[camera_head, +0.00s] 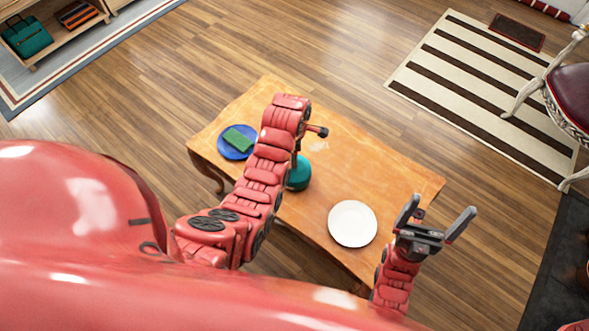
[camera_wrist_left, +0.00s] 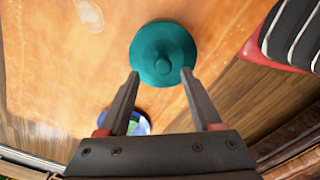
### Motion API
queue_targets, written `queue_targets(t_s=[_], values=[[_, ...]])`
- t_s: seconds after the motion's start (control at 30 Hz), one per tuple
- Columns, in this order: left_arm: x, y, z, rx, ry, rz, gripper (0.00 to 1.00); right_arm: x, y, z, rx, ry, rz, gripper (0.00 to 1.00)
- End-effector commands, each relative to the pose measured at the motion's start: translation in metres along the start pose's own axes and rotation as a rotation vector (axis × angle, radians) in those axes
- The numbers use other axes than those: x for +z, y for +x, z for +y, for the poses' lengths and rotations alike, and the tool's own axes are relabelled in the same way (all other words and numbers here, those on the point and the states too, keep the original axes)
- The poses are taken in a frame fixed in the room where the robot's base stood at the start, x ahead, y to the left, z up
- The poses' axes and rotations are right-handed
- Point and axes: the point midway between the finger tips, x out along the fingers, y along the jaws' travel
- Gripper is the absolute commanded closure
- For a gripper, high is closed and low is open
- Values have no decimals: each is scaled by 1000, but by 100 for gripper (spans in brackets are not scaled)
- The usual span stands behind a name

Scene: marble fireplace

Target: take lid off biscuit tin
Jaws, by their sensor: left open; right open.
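The teal biscuit tin (camera_head: 299,174) stands on the wooden table, partly hidden behind my left arm in the head view. In the left wrist view its round teal lid (camera_wrist_left: 163,38) shows from above, with a knob at the centre, and appears to be on the tin. My left gripper (camera_wrist_left: 161,74) is open, its fingertips on either side of the knob in the picture. Whether they touch the lid cannot be told. My right gripper (camera_head: 440,210) is open and empty, at the table's right edge.
The wooden table (camera_head: 393,178) also carries a white plate (camera_head: 352,223) right of the tin. A blue plate (camera_head: 229,151) with a green item (camera_head: 239,138) on it lies to the left. A chair (camera_head: 570,100) stands at the far right.

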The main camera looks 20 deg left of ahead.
Motion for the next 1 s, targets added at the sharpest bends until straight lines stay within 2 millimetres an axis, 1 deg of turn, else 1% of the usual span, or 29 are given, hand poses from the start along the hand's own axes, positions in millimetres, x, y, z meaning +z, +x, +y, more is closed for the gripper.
queue_targets(t_s=[0.07, 0.23, 0.3, 0.4, 0.63, 0.67, 0.7, 0.87, 1.0], values=[[0, 4, -1, -1, 1, 0, 34, 0, 3, 0, 0, 0, 0, 1], [0, 28, -6, -5, 2, 2, 34, -2, 10, 0, 0, 0, 0, 1], [0, 38, -6, -6, 2, 2, 34, -2, 10, 0, 0, 0, 0, 1], [0, 48, -6, -4, 1, 1, 34, -2, 11, 1, 0, 0, 0, 1], [0, 51, -5, -1, 1, 0, 34, -2, 11, 0, 0, 0, 0, 1], [0, 51, -5, -1, 1, 0, 38, -2, 11, 0, 0, 0, 0, 1], [0, 51, -5, -1, 1, 0, 45, -2, 11, 0, 0, 0, 0, 1], [0, 51, -5, -1, 1, 0, 74, -2, 11, 0, 0, 0, 0, 1], [0, 50, -5, -1, 1, 0, 99, -2, 11, 1, 0, 0, 0, 1]])
